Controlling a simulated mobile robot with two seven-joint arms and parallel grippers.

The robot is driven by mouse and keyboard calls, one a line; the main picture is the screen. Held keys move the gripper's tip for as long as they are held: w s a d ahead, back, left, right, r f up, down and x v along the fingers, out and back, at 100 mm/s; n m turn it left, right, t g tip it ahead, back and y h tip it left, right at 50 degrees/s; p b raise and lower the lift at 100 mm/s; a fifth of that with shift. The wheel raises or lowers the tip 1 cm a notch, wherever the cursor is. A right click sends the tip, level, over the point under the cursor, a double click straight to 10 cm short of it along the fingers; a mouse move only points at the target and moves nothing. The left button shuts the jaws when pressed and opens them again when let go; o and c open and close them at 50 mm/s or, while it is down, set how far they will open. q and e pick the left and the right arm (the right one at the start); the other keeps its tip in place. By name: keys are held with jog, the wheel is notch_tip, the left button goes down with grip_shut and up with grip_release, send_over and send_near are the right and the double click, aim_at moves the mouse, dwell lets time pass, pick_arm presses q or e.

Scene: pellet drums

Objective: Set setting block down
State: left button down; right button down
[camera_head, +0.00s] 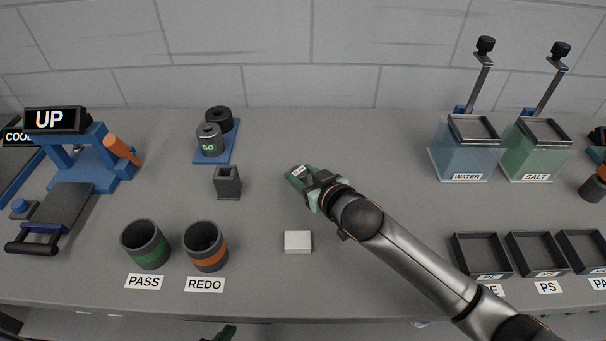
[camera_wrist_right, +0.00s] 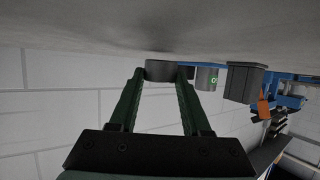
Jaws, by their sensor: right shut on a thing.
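My right gripper (camera_head: 301,182) is over the middle of the table, its arm reaching in from the lower right. It is shut on the setting block (camera_wrist_right: 160,70), a short dark grey piece between the green fingertips in the right wrist view. A small white label (camera_head: 299,171) shows at the fingertips in the head view. The block is close to the tabletop; I cannot tell whether it touches.
A white block (camera_head: 298,242) lies in front of the right gripper. A dark square holder (camera_head: 228,182) and a blue stand (camera_head: 216,142) are to the left. PASS (camera_head: 146,245) and REDO (camera_head: 205,246) cups stand front left. Trays (camera_head: 482,256) are front right.

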jog(key=shift+s+f, duration=0.15)
jog(key=shift+f, duration=0.4)
jog(key=shift+c, duration=1.8)
grip_release()
jog(key=shift+s+f, duration=0.1)
jog(key=shift+f, duration=0.2)
jog(key=shift+r, duration=0.45)
jog(key=shift+d+r, duration=0.1)
jog(key=v, duration=0.8)
jog(key=r+p+v, duration=0.1)
jog(key=v, duration=0.2)
jog(key=shift+s+d+r, duration=0.15)
